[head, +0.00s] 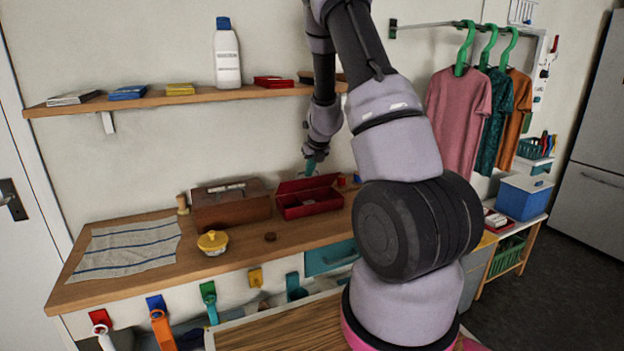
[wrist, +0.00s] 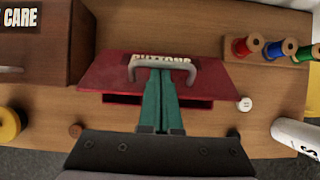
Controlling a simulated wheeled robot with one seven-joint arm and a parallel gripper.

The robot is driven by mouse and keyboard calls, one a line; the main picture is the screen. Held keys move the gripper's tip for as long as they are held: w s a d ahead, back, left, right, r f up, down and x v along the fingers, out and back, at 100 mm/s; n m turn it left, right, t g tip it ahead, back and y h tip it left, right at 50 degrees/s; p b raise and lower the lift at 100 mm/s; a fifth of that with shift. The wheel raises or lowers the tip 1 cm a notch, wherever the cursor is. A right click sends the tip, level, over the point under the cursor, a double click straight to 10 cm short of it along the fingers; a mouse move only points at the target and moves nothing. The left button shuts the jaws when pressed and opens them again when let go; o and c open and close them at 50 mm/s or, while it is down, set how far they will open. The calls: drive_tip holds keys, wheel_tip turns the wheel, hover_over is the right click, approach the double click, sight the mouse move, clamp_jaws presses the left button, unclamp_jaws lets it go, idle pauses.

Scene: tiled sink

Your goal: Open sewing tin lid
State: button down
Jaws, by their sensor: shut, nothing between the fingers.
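The red tin (head: 309,207) stands on the wooden counter in the head view. Its lid (head: 307,183) is tilted up at the back, and a dark gap shows between lid and box. In the head view my gripper (head: 311,168) is just above the raised lid.
A brown box (head: 231,207) stands close left of the tin. Thread spools (wrist: 272,50) and a white button (wrist: 244,104) lie to its right. A yellow pot (head: 213,243), a brown disc (head: 270,237) and a striped cloth (head: 125,248) are on the counter. A shelf (head: 180,99) hangs above.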

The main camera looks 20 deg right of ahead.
drive_tip(key=w, duration=0.1)
drive_tip(key=w+r, duration=0.1)
drive_tip(key=w, duration=0.1)
drive_tip(key=shift+w+r, duration=0.1)
drive_tip(key=shift+w, duration=0.05)
drive_tip(key=shift+w+r, duration=0.1)
drive_tip(key=shift+w, duration=1.05)
drive_tip(key=shift+r, duration=0.1)
